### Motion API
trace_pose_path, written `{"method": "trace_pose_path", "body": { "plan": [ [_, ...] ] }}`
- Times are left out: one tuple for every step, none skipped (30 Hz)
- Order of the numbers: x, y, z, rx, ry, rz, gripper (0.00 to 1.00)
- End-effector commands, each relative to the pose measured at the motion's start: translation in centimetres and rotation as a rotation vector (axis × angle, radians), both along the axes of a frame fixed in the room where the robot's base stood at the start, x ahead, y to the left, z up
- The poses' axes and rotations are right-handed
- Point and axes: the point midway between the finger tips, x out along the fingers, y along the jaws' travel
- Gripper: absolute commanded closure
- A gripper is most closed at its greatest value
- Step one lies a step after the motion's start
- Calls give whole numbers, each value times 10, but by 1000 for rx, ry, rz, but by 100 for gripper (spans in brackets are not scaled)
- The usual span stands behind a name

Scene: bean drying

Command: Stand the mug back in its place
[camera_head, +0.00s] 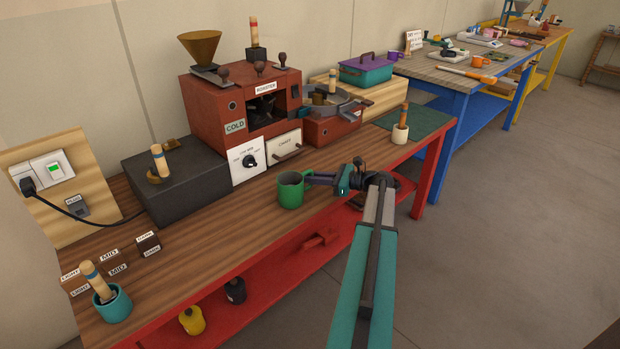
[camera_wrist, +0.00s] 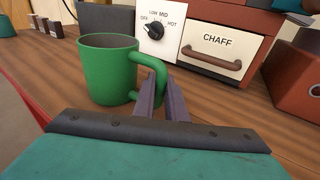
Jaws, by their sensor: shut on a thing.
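A green mug (camera_head: 290,191) stands upright at the front of the wooden bench top, before the red roaster. My gripper (camera_head: 312,180) reaches it from the right in the head view. In the wrist view the mug (camera_wrist: 108,72) is at left with its handle to the right. My gripper's two dark fingers (camera_wrist: 160,88) are shut on the mug's handle. The mug seems to rest on or just above the wood; I cannot tell which. The inside of the mug looks empty from what shows.
The roaster (camera_head: 217,112) with its dial panel and chaff drawer (camera_head: 285,146) stands behind the mug. A dark box (camera_head: 180,187) is at left. A white cup with a wooden-handled tool (camera_head: 400,133) stands at right by a green mat (camera_head: 426,121). Bare wood (camera_head: 220,235) lies left of the mug.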

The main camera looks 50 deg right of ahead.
Motion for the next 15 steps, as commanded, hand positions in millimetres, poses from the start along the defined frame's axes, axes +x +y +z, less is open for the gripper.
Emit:
{"method": "trace_pose_path", "body": {
  "plan": [
    [0,0,1,0,-1,0,100],
    [0,0,1,0,-1,0,100],
    [0,0,0,0,-1,0,100],
    [0,0,0,0,-1,0,100],
    [0,0,-1,0,-1,0,100],
    [0,0,-2,0,-1,0,100],
    [0,0,-2,0,-1,0,100],
    [0,0,-3,0,-1,0,100],
    [0,0,-3,0,-1,0,100],
    [0,0,-2,0,0,0,84],
    [0,0,-2,0,0,0,79],
    [0,0,-2,0,0,0,72],
    [0,0,-2,0,0,0,70],
    [0,0,-2,0,0,0,70],
    [0,0,-2,0,0,0,70]
  ]
}}
